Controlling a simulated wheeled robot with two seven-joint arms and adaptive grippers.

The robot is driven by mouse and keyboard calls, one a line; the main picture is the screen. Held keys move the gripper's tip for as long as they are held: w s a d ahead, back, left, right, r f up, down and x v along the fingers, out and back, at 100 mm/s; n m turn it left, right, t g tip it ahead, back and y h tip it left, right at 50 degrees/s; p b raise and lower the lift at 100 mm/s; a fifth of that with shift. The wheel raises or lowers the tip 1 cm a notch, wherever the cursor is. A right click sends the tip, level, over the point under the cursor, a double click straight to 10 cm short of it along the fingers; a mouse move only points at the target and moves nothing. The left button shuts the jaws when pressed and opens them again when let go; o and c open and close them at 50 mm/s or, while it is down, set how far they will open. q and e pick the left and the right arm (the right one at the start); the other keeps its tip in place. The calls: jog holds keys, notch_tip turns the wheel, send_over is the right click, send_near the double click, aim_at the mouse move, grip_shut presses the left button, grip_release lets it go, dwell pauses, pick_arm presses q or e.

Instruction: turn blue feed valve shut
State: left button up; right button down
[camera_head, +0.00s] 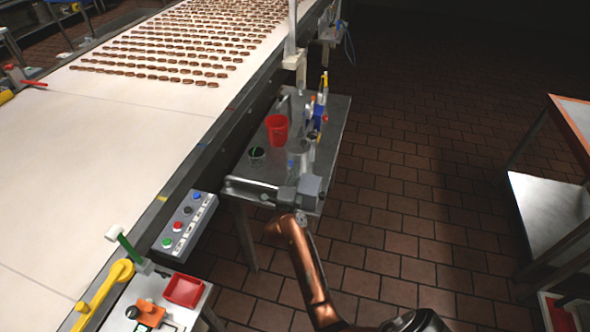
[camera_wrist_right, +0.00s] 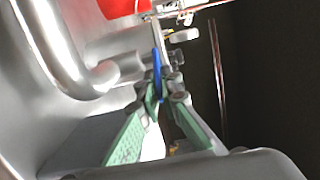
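The blue valve handle (camera_wrist_right: 157,62) shows in the right wrist view as a thin blue lever seen nearly edge-on, beside grey metal fittings. My right gripper (camera_wrist_right: 166,97) has its green-padded fingers converging at this lever. The lever's near end overlaps the left fingertip, and a small gap shows toward the right one; I cannot tell whether they grip it. In the head view my copper-coloured right arm reaches up to the metal side table, and I cannot make out the fingertips there. My left gripper is not in view.
A bent metal pipe (camera_wrist_right: 88,80) lies close left of the fingers. On the side table (camera_head: 335,130) stand a red cup (camera_head: 277,129) and a dark cup (camera_head: 257,156). The conveyor (camera_head: 100,130) runs along the left, with a button box (camera_head: 184,224) at its edge.

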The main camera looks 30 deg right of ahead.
jog(key=shift+w+a+r, duration=0.1)
jog(key=shift+a, duration=0.05)
jog(key=c, duration=2.4)
grip_release()
